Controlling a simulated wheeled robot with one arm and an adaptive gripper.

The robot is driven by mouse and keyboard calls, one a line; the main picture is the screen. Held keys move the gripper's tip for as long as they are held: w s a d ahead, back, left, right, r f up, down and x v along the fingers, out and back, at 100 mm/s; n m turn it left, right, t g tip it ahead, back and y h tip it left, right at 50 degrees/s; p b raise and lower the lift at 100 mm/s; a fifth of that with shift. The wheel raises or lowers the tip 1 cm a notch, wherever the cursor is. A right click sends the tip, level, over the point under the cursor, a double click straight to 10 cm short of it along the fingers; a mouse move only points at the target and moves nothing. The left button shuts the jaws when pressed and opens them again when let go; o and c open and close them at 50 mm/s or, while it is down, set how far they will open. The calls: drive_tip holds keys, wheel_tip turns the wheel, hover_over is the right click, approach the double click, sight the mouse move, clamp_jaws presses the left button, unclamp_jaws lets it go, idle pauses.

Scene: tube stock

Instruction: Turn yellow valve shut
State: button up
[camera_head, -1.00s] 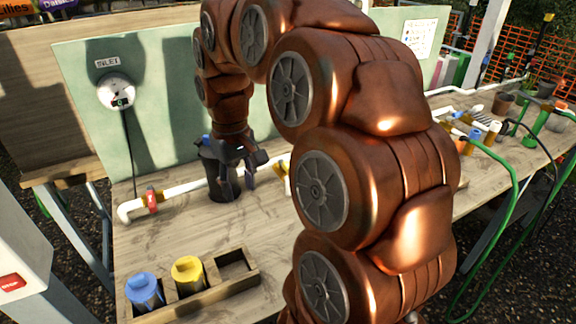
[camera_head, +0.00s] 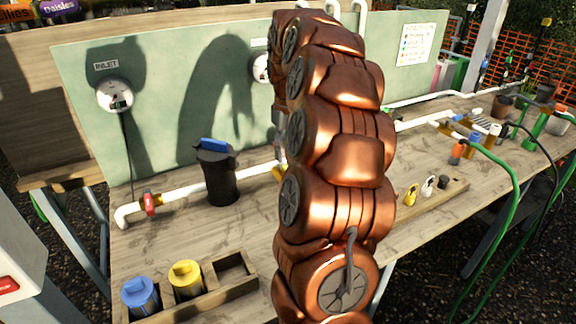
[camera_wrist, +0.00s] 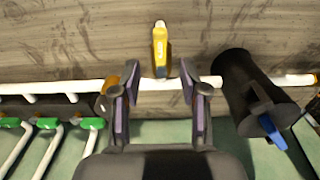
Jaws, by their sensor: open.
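The yellow valve (camera_wrist: 160,46) is on a white pipe (camera_wrist: 88,87) in the wrist view. Its handle stands crosswise to the pipe, with a pale tip. My gripper (camera_wrist: 160,74) is open, its two dark fingers either side of the valve's line; the handle appears just beyond the fingertips. I see no contact.
A black canister with a blue top (camera_head: 218,175) stands on the pipe line close to the valve. A red valve (camera_head: 149,203) sits farther left. A wooden tray (camera_head: 232,271) holds blue and yellow cylinders. Several green-handled valves (camera_wrist: 48,123) lie left in the wrist view.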

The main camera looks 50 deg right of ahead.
sight(285, 170)
drive_tip(key=shift+f+p, duration=0.45)
drive_tip(key=shift+f, duration=2.25)
clamp_jaws()
